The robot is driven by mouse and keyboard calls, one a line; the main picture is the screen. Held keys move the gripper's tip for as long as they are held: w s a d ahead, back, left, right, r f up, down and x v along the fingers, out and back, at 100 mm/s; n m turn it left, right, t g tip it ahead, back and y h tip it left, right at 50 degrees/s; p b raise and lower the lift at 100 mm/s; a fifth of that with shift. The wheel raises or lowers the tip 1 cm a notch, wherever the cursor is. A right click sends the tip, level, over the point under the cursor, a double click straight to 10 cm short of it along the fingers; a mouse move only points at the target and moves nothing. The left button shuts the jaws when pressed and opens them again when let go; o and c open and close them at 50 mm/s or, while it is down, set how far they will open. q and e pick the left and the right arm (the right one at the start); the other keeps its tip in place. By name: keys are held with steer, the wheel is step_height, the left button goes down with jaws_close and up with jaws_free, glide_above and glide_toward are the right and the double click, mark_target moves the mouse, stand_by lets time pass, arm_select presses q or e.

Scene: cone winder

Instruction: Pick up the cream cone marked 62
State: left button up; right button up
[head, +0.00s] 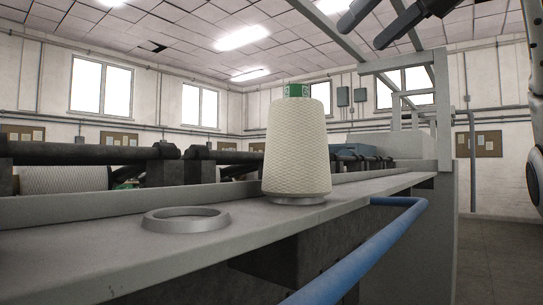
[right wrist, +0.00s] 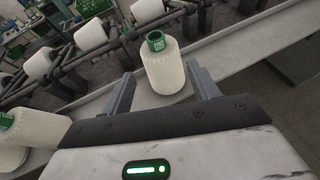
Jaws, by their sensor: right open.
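A cream cone (head: 297,148) with a green tube top stands upright on a grey ring on the shelf in the head view. Pale marks show on its green top, too small to read for sure. In the right wrist view the cone (right wrist: 164,73) appears between and beyond the finger tips. My right gripper (head: 362,35) is open and empty, high at the upper right of the head view, above and apart from the cone. Its fingers also show in the right wrist view (right wrist: 161,71). My left gripper is in neither view.
An empty grey ring (head: 186,220) sits on the shelf (head: 90,262) left of the cone. A blue rail (head: 362,255) runs along the front. Machine rollers (head: 95,154) lie behind. Another cream cone (right wrist: 38,128) shows at the lower left of the right wrist view.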

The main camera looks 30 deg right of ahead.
glide_toward(304, 85)
steer(key=x, duration=0.5)
steer(key=shift+w+d+f+p, duration=0.2)
steer(key=shift+w+d+p, duration=0.1)
steer(key=shift+p, duration=0.15)
steer(key=x, duration=0.2)
steer(key=p+x, duration=0.1)
steer(key=shift+w+a+f, duration=0.1)
steer(key=shift+w+a, duration=0.2)
steer(key=shift+a, duration=0.1)
steer(key=shift+w+f, duration=0.2)
steer(key=shift+w, duration=0.3)
steer(key=c, duration=1.2)
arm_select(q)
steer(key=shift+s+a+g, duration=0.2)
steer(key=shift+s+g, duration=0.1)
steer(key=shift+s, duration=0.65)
arm_select(e)
steer(key=shift+o, duration=0.2)
